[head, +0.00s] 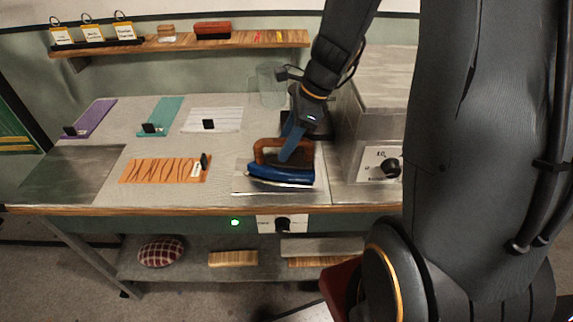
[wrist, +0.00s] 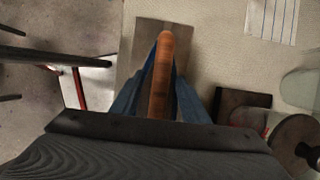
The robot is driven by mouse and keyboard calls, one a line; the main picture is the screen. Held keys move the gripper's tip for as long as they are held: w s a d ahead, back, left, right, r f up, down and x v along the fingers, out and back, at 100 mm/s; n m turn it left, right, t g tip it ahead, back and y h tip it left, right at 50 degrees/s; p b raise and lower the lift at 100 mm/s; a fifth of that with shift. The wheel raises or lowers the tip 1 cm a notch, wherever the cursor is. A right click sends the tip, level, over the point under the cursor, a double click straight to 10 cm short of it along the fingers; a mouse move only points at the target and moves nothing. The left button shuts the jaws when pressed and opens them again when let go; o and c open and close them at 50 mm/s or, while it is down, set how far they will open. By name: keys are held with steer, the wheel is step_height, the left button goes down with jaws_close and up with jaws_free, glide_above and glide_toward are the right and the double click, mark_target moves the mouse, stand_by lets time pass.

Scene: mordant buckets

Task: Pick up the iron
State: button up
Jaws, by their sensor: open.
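The iron (head: 281,173) has a blue body and a brown wooden handle. It rests on a metal plate (head: 240,181) near the front edge of the table. My gripper (head: 290,148) is down at the iron's handle in the head view. In the wrist view my gripper (wrist: 160,88) has its two blue fingers on either side of the handle (wrist: 161,75), with the handle between them. The fingers look apart, and I cannot tell whether either touches the handle. Most of the iron's body is hidden below the handle in the wrist view.
Purple (head: 91,118), teal (head: 163,115), white striped (head: 212,120) and orange (head: 155,171) cloths lie to the left. A clear beaker (head: 268,84) stands behind the iron. A metal box with a knob (head: 378,165) stands close on the right. A wooden shelf (head: 180,42) runs along the wall.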

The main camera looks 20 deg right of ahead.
jaws_close()
stand_by(1.5)
